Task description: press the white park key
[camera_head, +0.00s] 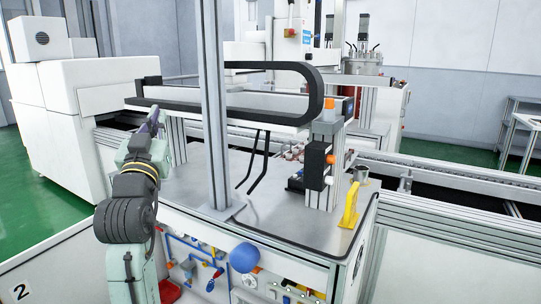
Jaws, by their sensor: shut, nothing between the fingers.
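A black upright control box (315,165) stands on a short metal post at the right of the steel table. On its right side is an orange round button, and below it a small white key (328,181), which looks like the park key; its marking is too small to read. My gripper (152,118) is at the left end of the table, seen small and partly hidden behind my own wrist. It is shut and empty, well apart from the white key, with the metal upright between them in the picture.
A tall metal upright (213,110) stands in the middle of the table (285,222). A black cable chain (300,75) arches over the gantry beam. Valves and a blue ball (244,258) are on the front panel.

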